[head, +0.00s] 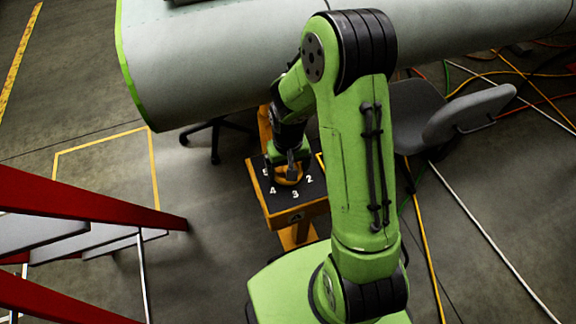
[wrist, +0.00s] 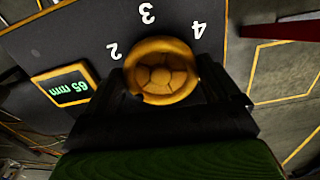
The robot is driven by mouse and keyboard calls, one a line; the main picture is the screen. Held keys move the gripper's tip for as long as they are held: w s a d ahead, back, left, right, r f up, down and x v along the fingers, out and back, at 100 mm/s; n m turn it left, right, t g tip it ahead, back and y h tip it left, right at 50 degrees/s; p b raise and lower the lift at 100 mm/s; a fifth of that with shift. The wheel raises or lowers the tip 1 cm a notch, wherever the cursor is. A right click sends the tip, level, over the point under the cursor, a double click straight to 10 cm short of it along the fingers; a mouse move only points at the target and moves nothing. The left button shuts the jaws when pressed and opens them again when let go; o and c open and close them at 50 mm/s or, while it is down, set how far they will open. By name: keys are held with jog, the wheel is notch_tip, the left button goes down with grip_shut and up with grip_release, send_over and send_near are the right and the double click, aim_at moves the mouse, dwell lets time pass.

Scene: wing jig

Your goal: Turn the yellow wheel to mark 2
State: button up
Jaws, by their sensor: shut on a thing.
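The yellow wheel (head: 290,181) lies on the dark top of an orange stand (head: 294,216), ringed by white number marks. In the wrist view the wheel (wrist: 160,72) shows as a rounded rim with a spoked hub. Mark 2 (wrist: 113,51), mark 3 (wrist: 147,13) and mark 4 (wrist: 198,29) are readable there. My gripper (wrist: 162,88) has its dark fingers on either side of the wheel and is shut on it. In the head view my gripper (head: 289,162) reaches down over the wheel. I cannot make out which mark the wheel points to.
A small display (wrist: 68,88) on the panel reads 65 mm in green. A big grey wing (head: 220,65) hangs behind the stand. A grey chair (head: 465,118) and floor cables are at the right, red steps (head: 90,205) at the left.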

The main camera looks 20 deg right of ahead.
jog(key=shift+m, duration=0.3)
jog(key=m, duration=0.5)
jog(key=shift+w+a+m, duration=0.1)
jog(key=shift+a+m, duration=0.05)
jog(key=shift+m, duration=0.15)
jog(key=m, duration=0.5)
jog(key=shift+w, duration=0.1)
jog(key=shift+m, duration=0.4)
jog(key=o, duration=0.8)
jog(key=shift+a, duration=0.1)
notch_tip(320, 180, up, 16)
jog(key=p, duration=0.5)
jog(key=shift+f+p, duration=0.1)
jog(key=shift+p, duration=0.3)
